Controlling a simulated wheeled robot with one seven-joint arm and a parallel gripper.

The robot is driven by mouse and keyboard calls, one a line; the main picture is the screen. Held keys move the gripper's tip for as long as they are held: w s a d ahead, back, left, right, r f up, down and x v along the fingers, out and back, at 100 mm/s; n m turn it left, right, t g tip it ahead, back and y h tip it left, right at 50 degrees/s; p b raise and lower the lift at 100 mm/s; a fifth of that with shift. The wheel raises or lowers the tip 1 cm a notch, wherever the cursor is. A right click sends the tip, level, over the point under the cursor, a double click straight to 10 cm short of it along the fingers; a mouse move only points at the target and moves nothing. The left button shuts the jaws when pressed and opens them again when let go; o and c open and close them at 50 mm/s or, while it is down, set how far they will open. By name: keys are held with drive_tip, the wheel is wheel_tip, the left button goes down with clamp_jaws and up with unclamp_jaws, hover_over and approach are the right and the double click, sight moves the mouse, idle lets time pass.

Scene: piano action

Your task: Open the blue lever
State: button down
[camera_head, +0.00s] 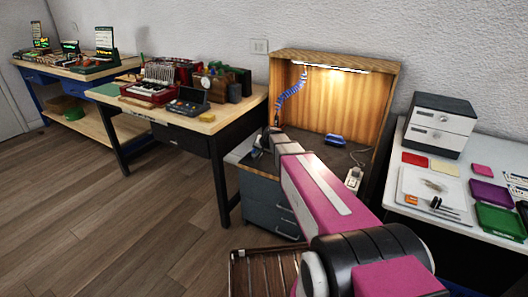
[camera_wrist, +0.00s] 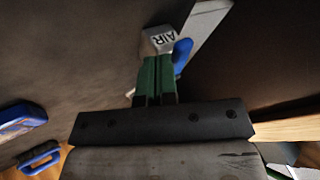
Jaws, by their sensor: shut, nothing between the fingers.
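The blue lever (camera_wrist: 182,56) shows in the wrist view, on the right side of a pale block (camera_wrist: 159,41) marked "AIR". My gripper (camera_wrist: 157,62) has green fingers pressed together with nothing between them. Their tips are at the lower edge of the block, just left of the lever. I cannot tell whether they touch the lever. In the head view my gripper (camera_head: 264,141) is at the left side of the wood-backed workstation (camera_head: 345,100). I cannot make out the lever there.
A blue coiled hose (camera_head: 291,93) hangs inside the workstation. A blue object (camera_head: 335,139) and a white device (camera_head: 354,179) lie on its dark top. A white table (camera_head: 398,150) with trays stands at right, a cluttered workbench (camera_head: 236,104) at left. Floor at left is clear.

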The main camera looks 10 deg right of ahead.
drive_tip(key=shift+a, duration=0.1)
drive_tip(key=shift+w+a, duration=0.15)
drive_tip(key=shift+a, duration=0.4)
drive_tip(key=shift+w+a, duration=0.15)
drive_tip(key=shift+a, duration=0.5)
drive_tip(key=shift+w, duration=0.1)
drive_tip(key=shift+w+d, duration=0.1)
drive_tip(key=shift+d, duration=0.45)
drive_tip(key=shift+d+r, duration=0.2)
drive_tip(key=s+v, duration=0.1)
drive_tip(key=v, duration=0.9)
drive_tip(key=s+d+f+n+g+h, duration=0.1)
drive_tip(key=s+d+f+g, duration=0.1)
drive_tip(key=s, duration=0.6)
drive_tip(key=s+d+f+n+g+h, duration=0.1)
drive_tip(key=s+d+f+g, duration=0.1)
drive_tip(key=s+f, duration=0.3)
drive_tip(key=s+d+f+n+g+h, duration=0.1)
drive_tip(key=s+d+f+g, duration=0.1)
drive_tip(key=s, duration=1.1)
drive_tip(key=shift+f+h, duration=0.3)
drive_tip(key=shift+f, duration=0.6)
